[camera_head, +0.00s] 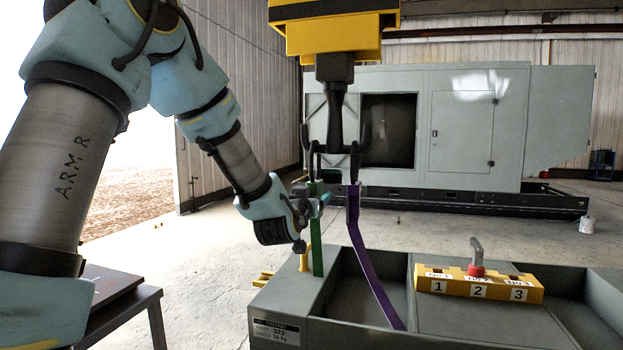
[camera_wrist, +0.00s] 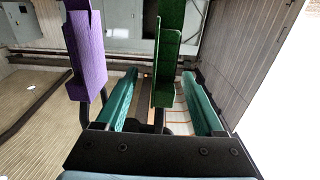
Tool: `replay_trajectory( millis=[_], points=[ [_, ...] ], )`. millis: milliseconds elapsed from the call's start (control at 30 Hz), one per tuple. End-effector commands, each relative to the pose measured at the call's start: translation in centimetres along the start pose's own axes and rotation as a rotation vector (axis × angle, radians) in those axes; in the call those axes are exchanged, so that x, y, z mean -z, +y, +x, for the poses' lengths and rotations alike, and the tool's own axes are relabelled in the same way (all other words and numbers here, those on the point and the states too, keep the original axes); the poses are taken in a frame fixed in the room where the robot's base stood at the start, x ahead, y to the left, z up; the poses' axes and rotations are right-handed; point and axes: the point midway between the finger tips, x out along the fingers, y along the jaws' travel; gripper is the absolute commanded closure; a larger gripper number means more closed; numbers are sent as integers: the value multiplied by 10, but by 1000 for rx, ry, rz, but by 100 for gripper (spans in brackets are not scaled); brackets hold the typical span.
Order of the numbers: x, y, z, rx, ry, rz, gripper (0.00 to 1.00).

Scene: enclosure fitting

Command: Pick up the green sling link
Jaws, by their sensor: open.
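The green sling link (camera_head: 317,245) is a flat green strap. In the head view it hangs upright from the left side of the yellow hoist's dark hook (camera_head: 335,145), down to the grey enclosure (camera_head: 290,290). My gripper (camera_head: 318,203) is at the strap's upper part, coming from the left. In the wrist view the green link (camera_wrist: 167,62) appears between the two teal fingers of my gripper (camera_wrist: 160,75), with a gap on both sides. The fingers are open. I cannot tell how deep the link sits between them.
A purple sling (camera_head: 366,262) hangs slanted from the hook's right side; it also shows left of my fingers in the wrist view (camera_wrist: 86,50). A yellow block (camera_head: 455,283) numbered 1 to 3 holds a red-based lever. A yellow peg (camera_head: 304,260) stands just left of the green link.

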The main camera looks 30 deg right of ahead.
Motion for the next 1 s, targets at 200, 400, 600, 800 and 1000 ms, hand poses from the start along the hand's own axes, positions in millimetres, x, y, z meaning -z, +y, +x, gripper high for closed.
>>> replay_trajectory(
  millis=[200,400,600,800,1000],
  points=[
    [2,-2,15,1,-2,-1,30],
    [7,-7,43,1,-2,-2,30],
    [4,-6,59,0,-1,0,30],
    [3,-6,60,0,-1,0,30],
    [3,-6,60,0,-1,0,49]
  ],
)
